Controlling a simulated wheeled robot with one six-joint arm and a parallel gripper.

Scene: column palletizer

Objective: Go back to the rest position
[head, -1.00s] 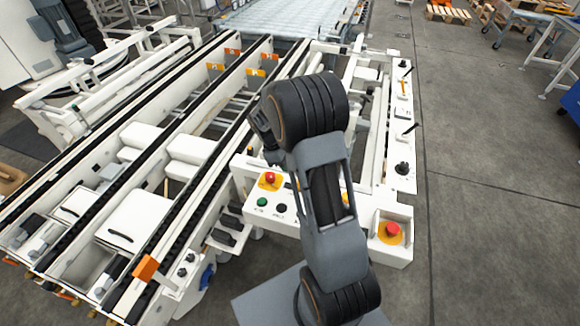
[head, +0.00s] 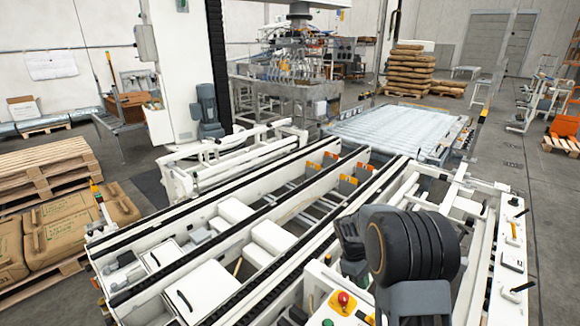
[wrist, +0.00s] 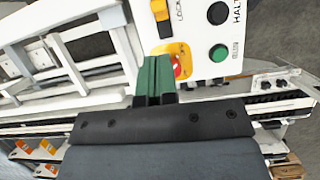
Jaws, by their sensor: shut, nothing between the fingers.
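My gripper (wrist: 155,78) shows in the wrist view as two green fingers closed together with nothing between them. Behind it lies the white control panel (wrist: 205,58). The panel has a black button (wrist: 218,13), a green button (wrist: 218,53) and a red button on a yellow plate (wrist: 181,52). The fingers partly cover the red button in this view; I cannot tell the gap between them. In the head view my arm rises at the lower right, and the fingertips cannot be made out. The red button (head: 342,300) shows there left of my arm.
The roller conveyor frame (head: 262,190) with rails and chains fills the middle. Stacked pallets (head: 45,168) and brown sacks (head: 75,225) stand at the left. A sack stack (head: 409,70) stands far back. Open floor (head: 553,200) lies at the right.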

